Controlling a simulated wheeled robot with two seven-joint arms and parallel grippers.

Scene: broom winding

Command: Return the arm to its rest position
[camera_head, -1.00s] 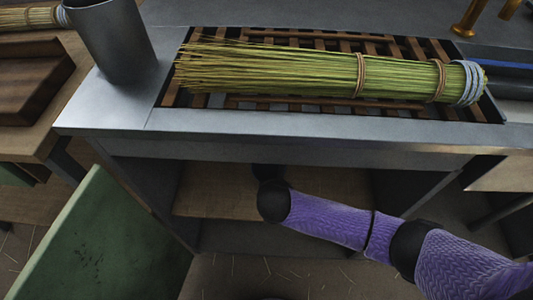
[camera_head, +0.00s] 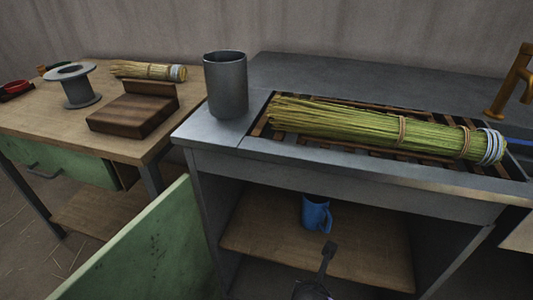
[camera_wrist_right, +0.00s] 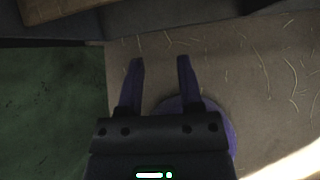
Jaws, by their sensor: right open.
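My right gripper (camera_wrist_right: 160,62) shows in the right wrist view with its two dark purple fingers apart and nothing between them. It points over the floor, away from the bench.
A metal cylinder (camera_head: 226,85) stands at the bench's left corner. A green door (camera_head: 150,250) hangs open at left. The wooden table (camera_head: 50,115) carries a spool (camera_head: 77,86), dark wooden block (camera_head: 132,115) and another bundle (camera_head: 147,70).

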